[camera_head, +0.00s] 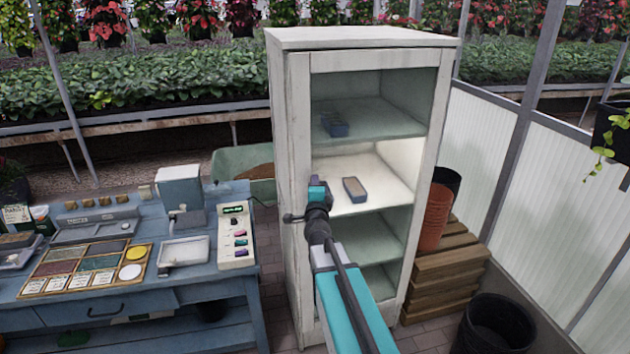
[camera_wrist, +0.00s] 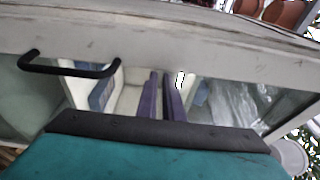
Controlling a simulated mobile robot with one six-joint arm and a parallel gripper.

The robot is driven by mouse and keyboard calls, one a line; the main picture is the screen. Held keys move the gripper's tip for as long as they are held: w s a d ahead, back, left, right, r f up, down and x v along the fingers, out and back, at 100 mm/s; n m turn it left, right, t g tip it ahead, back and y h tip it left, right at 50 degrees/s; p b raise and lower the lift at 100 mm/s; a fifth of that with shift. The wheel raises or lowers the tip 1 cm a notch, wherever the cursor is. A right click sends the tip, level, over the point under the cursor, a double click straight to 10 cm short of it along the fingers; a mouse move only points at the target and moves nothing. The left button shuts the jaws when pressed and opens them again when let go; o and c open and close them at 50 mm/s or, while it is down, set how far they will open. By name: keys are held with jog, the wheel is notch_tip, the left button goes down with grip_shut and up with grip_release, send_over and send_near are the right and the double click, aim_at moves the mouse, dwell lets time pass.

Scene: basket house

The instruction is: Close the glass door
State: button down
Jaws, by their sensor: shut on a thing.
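The glass door (camera_head: 376,140) is on the front of a tall white cabinet (camera_head: 276,110). It looks flush or nearly flush with the body; I cannot tell if a small gap remains. Its dark bar handle (camera_head: 291,218) is on the left stile, and the handle also shows at the left in the wrist view (camera_wrist: 70,69). My gripper (camera_head: 318,188) is in front of the glass, right of the handle and apart from it. In the wrist view its fingers (camera_wrist: 164,98) are close together before the pane; what they hold cannot be made out.
A blue workbench (camera_head: 75,320) with trays and a scale stands at the left. Small blocks (camera_head: 354,188) lie on shelves behind the glass.

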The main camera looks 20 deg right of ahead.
jog(key=a, duration=1)
jog(key=shift+s+y, duration=0.2)
jog(key=shift+y, duration=0.1)
